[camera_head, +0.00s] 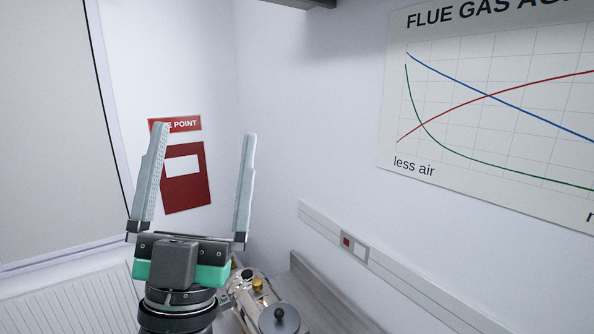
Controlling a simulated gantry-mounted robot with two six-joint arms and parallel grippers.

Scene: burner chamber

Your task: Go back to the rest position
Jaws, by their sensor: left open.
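My left gripper (200,135) stands upright in the left half of the head view, its two long grey fingers pointing up and spread wide apart. Nothing is between the fingers. It is in front of the corner of the room, with the red sign and red panel on the wall behind it. My right gripper is out of the picture.
A metal apparatus (258,291) with a dark round knob (279,319) is below and right of the gripper, partly hidden by it. A grey ledge (325,292) and wall trunking (400,283) run along the right wall. A ribbed white panel (80,304) is at lower left.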

